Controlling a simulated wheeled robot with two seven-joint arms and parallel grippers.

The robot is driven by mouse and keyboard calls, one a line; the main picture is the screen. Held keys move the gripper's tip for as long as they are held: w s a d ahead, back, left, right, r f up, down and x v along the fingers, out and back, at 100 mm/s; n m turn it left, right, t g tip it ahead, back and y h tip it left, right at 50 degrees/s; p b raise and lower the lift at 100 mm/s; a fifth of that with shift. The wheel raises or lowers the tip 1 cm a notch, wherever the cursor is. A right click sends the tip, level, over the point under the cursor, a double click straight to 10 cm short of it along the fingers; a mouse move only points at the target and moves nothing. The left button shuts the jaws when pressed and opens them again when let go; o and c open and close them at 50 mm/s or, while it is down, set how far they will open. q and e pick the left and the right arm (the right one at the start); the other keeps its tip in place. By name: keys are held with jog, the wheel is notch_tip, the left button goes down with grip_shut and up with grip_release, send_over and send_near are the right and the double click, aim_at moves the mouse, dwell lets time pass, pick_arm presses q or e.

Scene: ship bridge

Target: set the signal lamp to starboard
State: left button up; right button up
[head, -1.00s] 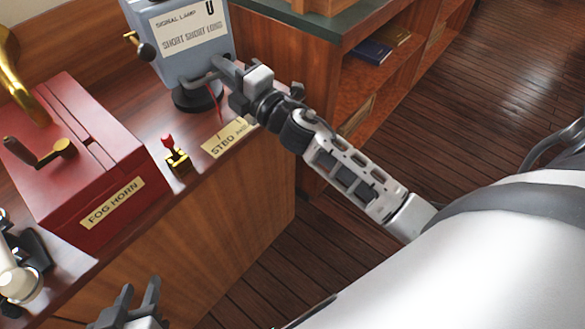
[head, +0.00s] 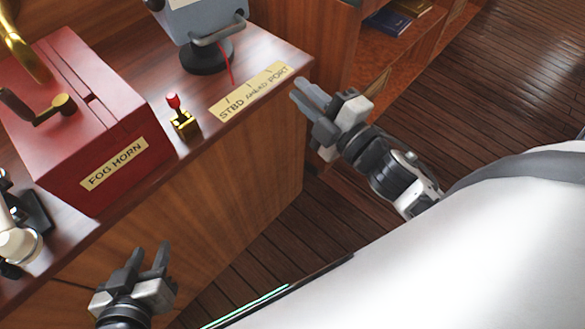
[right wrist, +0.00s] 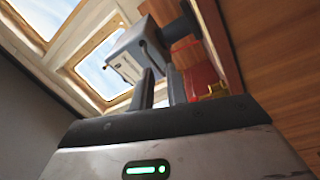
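The grey signal lamp (head: 208,22) stands on its round black base (head: 206,58) on the wooden console, its top cut off in the head view. A grey bar handle (head: 220,32) sticks out at its front. Its thin red pointer (head: 229,66) ends at the yellow STBD–AHEAD–PORT plate (head: 251,91), towards the STBD side of AHEAD. My right gripper (head: 304,97) is open and empty, off the console's right corner, apart from the lamp. The right wrist view shows the lamp (right wrist: 138,48) beyond its parted fingers. My left gripper (head: 149,257) is open and empty before the console.
A red fog horn box (head: 75,115) with a crank stands left on the console. A small red-topped brass switch (head: 180,115) sits between it and the plate. A wooden shelf with books (head: 388,22) is behind right. Floor is clear at right.

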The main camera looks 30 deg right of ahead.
jog(key=s+a+f+m+g, duration=0.3)
jog(key=s+f+m, duration=0.1)
jog(key=f+m, duration=0.3)
jog(key=s+a+f+m+g+h+p, duration=0.1)
jog(key=s+a+f+m+g, duration=0.3)
jog(key=f+m, duration=0.3)
jog(key=shift+s+a+f+m+g, duration=0.15)
jog(key=shift+s+m+g, duration=0.15)
jog(key=shift+s, duration=0.2)
jog(key=shift+c, duration=0.3)
